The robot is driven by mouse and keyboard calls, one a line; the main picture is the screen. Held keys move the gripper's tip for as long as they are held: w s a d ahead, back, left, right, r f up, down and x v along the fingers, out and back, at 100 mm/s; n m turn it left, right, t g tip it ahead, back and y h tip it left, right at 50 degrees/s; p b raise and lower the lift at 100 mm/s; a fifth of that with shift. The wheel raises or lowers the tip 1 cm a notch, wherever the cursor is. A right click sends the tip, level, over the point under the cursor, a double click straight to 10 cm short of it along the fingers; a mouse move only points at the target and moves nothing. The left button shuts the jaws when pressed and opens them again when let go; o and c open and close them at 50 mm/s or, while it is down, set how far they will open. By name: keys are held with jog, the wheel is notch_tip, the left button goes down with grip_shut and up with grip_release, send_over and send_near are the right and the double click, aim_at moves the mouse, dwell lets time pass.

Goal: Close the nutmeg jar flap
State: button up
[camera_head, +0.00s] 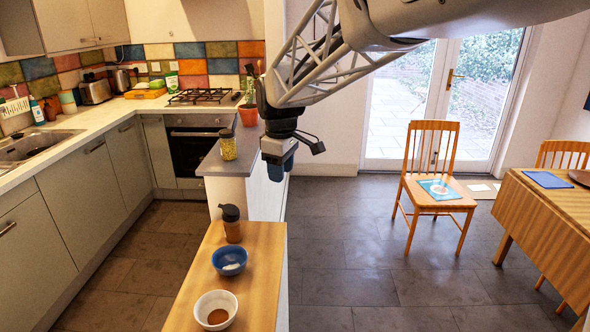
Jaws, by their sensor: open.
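A small jar (233,231) with brown contents and a dark top (230,212) stands upright on the far end of the wooden counter; it looks like the nutmeg jar. The dark top seems to stick up, but the flap's exact angle is too small to tell. My gripper (276,173) hangs pointing down, above and to the right of this jar, apart from it. It is open, and I see nothing held in it. A taller jar (228,148) with yellow contents and a dark lid stands on the grey worktop behind.
A blue bowl (229,261) and a white bowl (215,311) with brown powder stand in front of the jar on the wooden counter (262,285). A potted plant (248,112) is behind my gripper.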

jog(key=shift+s+d+r+m, duration=0.25)
jog(key=shift+s+d, duration=0.35)
jog(key=shift+d, duration=0.15)
jog(key=shift+s+d+r+m, duration=0.1)
jog(key=shift+s+d+m, duration=0.15)
jog(key=shift+s+d, duration=0.4)
jog(key=shift+w, duration=0.1)
jog(key=n+h, duration=0.5)
send_near(220, 205)
jog(key=shift+w+d+g, duration=0.15)
jog(key=shift+w+g, duration=0.05)
jog(key=shift+g, duration=0.1)
jog(key=shift+x, duration=3.9)
